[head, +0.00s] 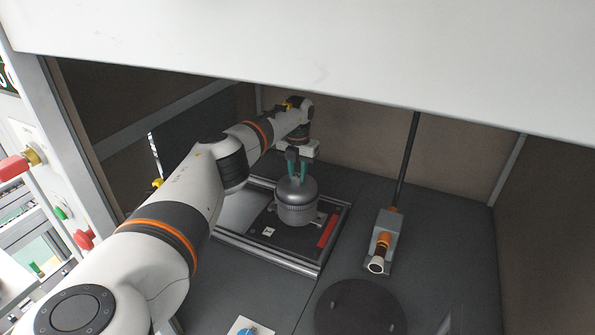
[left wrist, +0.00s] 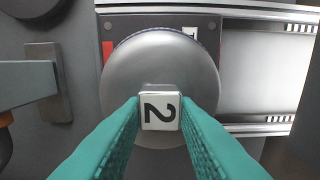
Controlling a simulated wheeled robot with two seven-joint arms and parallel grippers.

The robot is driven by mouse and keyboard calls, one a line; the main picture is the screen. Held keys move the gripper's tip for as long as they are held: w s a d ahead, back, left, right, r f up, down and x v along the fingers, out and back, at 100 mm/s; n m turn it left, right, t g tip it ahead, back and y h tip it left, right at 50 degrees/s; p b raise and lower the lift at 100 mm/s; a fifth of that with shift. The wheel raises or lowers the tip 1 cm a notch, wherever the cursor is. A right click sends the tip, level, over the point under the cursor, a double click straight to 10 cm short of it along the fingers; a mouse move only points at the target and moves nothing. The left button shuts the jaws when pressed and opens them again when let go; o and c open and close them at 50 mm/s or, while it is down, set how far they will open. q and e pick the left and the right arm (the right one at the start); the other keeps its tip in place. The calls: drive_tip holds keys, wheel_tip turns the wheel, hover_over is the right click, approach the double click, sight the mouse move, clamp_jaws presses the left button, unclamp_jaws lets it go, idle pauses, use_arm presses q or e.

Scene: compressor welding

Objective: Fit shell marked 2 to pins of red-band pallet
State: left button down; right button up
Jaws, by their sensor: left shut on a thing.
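The shell marked 2 (head: 297,200) is a grey metal dome-topped cylinder. It stands upright over the dark pallet with the red band (head: 328,231). My left gripper (head: 297,170) reaches down from above and is shut on the block on top of the shell. In the left wrist view the green fingers (left wrist: 160,115) press both sides of the block marked 2 (left wrist: 160,108), and the dome (left wrist: 160,60) fills the middle. The pins are hidden under the shell, so I cannot tell whether it is seated on them. My right gripper is not in view.
The pallet lies on a railed metal fixture (head: 265,255). To its right stands a grey torch-like device (head: 382,245) with an orange part and a dark pole. A dark round disc (head: 360,308) lies in front. Brown walls close the back and right; a white panel (head: 330,50) hangs above.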

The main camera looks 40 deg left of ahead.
use_arm(q)
drive_tip(key=shift+f+b, duration=0.9)
drive_tip(key=shift+f, duration=0.35)
drive_tip(key=c, duration=1.1)
unclamp_jaws()
drive_tip(key=shift+r, duration=0.15)
drive_tip(key=shift+o, duration=0.2)
drive_tip(key=shift+s, duration=0.1)
drive_tip(key=shift+r, duration=0.45)
wheel_tip(320, 180, up, 11)
drive_tip(key=b, duration=0.3)
drive_tip(key=shift+b, duration=0.35)
